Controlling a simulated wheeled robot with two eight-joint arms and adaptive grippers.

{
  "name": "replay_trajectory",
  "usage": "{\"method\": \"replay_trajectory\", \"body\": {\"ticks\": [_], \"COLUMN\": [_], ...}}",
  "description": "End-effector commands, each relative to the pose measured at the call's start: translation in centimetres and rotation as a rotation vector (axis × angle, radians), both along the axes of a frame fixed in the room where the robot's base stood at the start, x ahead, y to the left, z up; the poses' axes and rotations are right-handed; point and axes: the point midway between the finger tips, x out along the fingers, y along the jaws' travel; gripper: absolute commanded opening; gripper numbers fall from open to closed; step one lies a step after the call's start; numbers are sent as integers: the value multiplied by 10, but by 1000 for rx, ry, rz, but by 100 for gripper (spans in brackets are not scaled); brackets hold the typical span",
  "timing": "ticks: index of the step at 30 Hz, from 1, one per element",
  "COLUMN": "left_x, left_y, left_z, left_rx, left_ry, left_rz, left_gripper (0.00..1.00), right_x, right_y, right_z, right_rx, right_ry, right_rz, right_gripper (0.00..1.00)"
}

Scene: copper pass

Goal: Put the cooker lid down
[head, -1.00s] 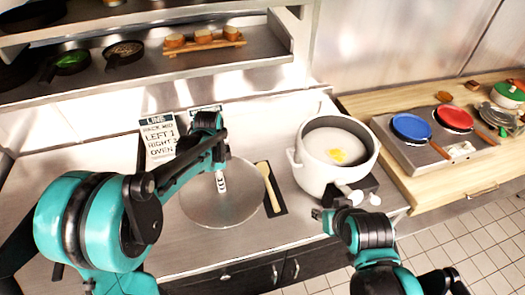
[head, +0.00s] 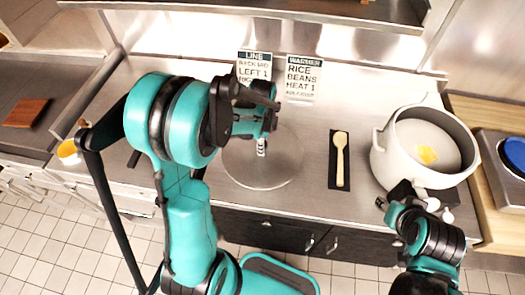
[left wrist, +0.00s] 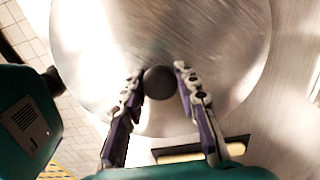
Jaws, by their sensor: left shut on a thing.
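The cooker lid (head: 285,172) is a round, shiny metal disc with a dark knob. It appears level at the counter left of the cooker; I cannot tell whether it touches the counter. My left gripper (head: 262,146) is over its middle, shut on the knob. In the left wrist view the fingers (left wrist: 158,88) stand on both sides of the knob, and the lid (left wrist: 100,50) fills much of the picture. The white cooker (head: 392,165) is uncovered, with something yellow inside. My right gripper (head: 393,200) is at the cooker's front left; its jaws are unclear.
A wooden spoon (head: 340,160) lies on a black mat (head: 333,178) between lid and cooker. Two label cards, one reading LINE (head: 250,66) and one WARMER (head: 303,75), stand behind the lid. The steel counter (head: 120,140) left of my left arm is largely clear.

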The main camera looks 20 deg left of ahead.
Motion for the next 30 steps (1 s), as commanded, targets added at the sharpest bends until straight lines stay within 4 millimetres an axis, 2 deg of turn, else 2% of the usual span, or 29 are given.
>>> {"method": "replay_trajectory", "body": {"ticks": [9, 20, 21, 23, 24, 30], "left_x": [0, 0, 0, 0, 0, 0], "left_y": [0, 0, 0, 0, 0, 0], "left_z": [-39, -43, -43, -42, -42, -42], "left_rx": [0, 0, 0, 0, 0, 0], "left_ry": [0, 0, 0, 0, 0, 0], "left_rz": [0, 0, 0, 0, 0, 0], "left_gripper": [0, 0, 33, 49, 51, 51], "right_x": [0, 0, 0, 0, 0, 0], "right_y": [0, 0, 0, 0, 0, 0], "right_z": [-11, -13, -14, -13, -13, -13], "right_rx": [0, 0, 0, 0, 0, 0], "right_ry": [0, 0, 0, 0, 0, 0], "right_rz": [0, 0, 0, 0, 0, 0], "right_gripper": [40, 40, 40, 40, 40, 40]}}
